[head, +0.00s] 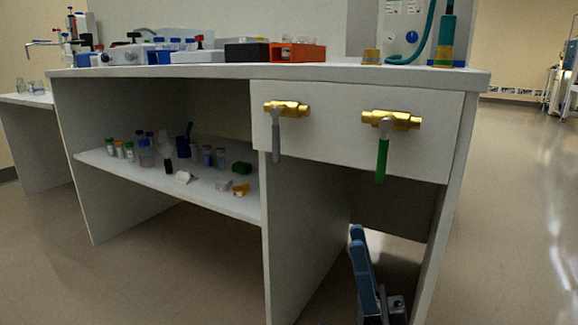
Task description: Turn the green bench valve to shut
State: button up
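The green bench valve (381,160) is on the right of the bench's white front panel. Its brass body (403,120) lies horizontally, and its green-sleeved lever hangs straight down, across the line of the body. To its left is a second brass valve (289,108) with a grey lever (276,143), also hanging down. Nothing touches either lever.
The white bench (215,72) carries an orange rack (298,53), a black box (246,52) and a teal hose (424,42) on top. Its lower shelf (212,200) holds several small bottles. The floor (515,220) at the right is clear.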

jog(key=w+a+r+m+t+h+p, duration=0.2)
jog(key=w+a+r+m+h+p, duration=0.15)
jog(key=a+r+h+p, duration=0.35)
jog(key=w+a+r+m+t+h+p, duration=0.1)
jog(key=w+a+r+m+h+p, duration=0.1)
jog(key=w+a+r+h+p, duration=0.55)
jog(key=s+d+r+m+t+h+p, duration=0.25)
jog(key=s+r+h, duration=0.2)
jog(key=r, duration=0.55)
jog(key=s+d+r+m+t+h+p, duration=0.1)
jog(key=s+d+r+t+h, duration=0.25)
jog(key=r, duration=0.65)
jog(key=s+r+m+t+h+p, duration=0.3)
jog(key=s+r+t+h+p, duration=0.4)
jog(key=s+r, duration=0.85)
notch_tip(320, 180, up, 36)
jog(key=w+p, duration=0.2)
jog(key=p, duration=3.3)
jog(key=shift+w+a+r+g+h, duration=0.15)
jog(key=shift+w+g+h, duration=0.05)
jog(key=shift+g+h, duration=0.2)
